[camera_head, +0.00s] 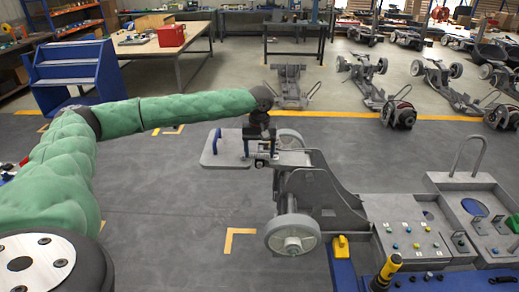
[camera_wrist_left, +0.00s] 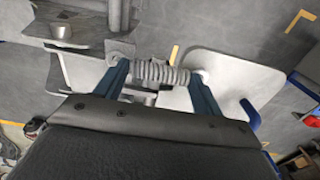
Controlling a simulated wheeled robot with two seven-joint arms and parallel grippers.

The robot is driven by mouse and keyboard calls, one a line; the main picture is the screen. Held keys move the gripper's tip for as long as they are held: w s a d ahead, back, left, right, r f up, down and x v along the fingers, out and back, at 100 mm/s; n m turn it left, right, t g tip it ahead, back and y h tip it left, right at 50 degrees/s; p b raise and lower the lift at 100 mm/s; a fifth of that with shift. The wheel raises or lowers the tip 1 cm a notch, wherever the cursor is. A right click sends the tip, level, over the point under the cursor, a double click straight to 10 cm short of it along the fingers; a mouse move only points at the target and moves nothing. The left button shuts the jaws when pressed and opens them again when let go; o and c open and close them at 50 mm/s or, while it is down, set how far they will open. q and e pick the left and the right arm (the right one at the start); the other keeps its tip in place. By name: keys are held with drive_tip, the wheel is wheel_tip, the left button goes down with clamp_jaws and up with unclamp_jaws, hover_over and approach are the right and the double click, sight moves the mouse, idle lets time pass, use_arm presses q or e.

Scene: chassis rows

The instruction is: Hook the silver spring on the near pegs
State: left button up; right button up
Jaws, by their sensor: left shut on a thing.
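The silver spring (camera_wrist_left: 162,73) lies crosswise between the two blue fingers of my left gripper (camera_wrist_left: 160,80) in the left wrist view. The gripper is shut on it, with a pale rounded end at each finger. In the head view my left gripper (camera_head: 260,155) is over the rear of the near grey chassis (camera_head: 318,190), beside a pale plate (camera_head: 218,150). The spring is too small to make out there. I cannot tell which parts are the near pegs, or whether the spring touches them. A round grey stud (camera_wrist_left: 62,30) shows at upper left in the wrist view. My right gripper is out of view.
A grey parts tray (camera_head: 408,240) stands at the right, with a yellow-black screwdriver (camera_head: 386,272) and a yellow block (camera_head: 340,247) near it. A blue step unit (camera_head: 72,72) stands at the back left. Other chassis (camera_head: 290,85) stand behind. The floor front-centre is clear.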

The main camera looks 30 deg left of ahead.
use_arm(q)
drive_tip(key=shift+f, duration=0.5)
drive_tip(key=o, duration=1)
